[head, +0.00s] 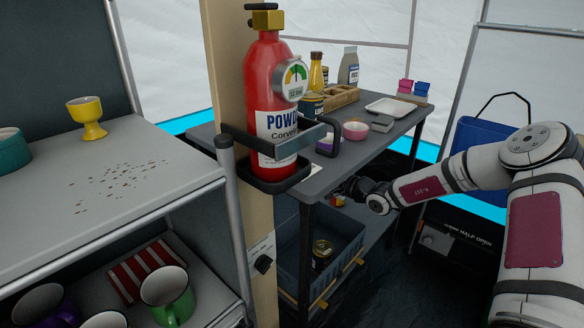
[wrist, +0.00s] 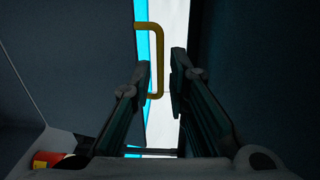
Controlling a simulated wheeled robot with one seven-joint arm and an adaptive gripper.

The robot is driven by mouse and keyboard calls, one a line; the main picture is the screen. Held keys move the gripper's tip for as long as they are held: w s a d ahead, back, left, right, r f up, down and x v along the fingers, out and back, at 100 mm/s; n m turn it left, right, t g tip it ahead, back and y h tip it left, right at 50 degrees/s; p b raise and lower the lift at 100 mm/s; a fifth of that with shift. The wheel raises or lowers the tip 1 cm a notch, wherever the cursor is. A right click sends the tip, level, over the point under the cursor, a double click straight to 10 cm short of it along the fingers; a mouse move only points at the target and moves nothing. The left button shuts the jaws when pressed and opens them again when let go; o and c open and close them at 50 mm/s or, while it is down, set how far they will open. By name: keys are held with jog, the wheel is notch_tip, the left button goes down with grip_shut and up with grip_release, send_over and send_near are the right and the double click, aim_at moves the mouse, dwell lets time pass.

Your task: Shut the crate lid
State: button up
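The blue-grey crate (head: 345,238) sits on the shelf under the table, open at the top, with a can (head: 322,252) inside. Yellow fittings (head: 356,263) show on its front side. In the wrist view a yellow handle (wrist: 156,40) stands out from the edge of a dark grey panel (wrist: 75,60), which looks like the raised lid. I cannot make out the lid clearly in the head view. My gripper (head: 350,188) is just below the table's front edge. In the wrist view its fingers (wrist: 160,75) are apart, with the handle's lower end between them; contact cannot be told.
The table (head: 345,165) carries a tray (head: 390,107), bowls and bottles, and overhangs the crate. A fire extinguisher (head: 268,110) on a post stands left of my gripper. A shelf unit (head: 130,190) with cups is at left. A blue container (head: 480,145) is behind my arm.

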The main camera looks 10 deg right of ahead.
jog(key=b+x, duration=0.2)
jog(key=x, duration=0.5)
jog(key=shift+w, duration=0.15)
jog(key=shift+c, duration=0.2)
grip_shut()
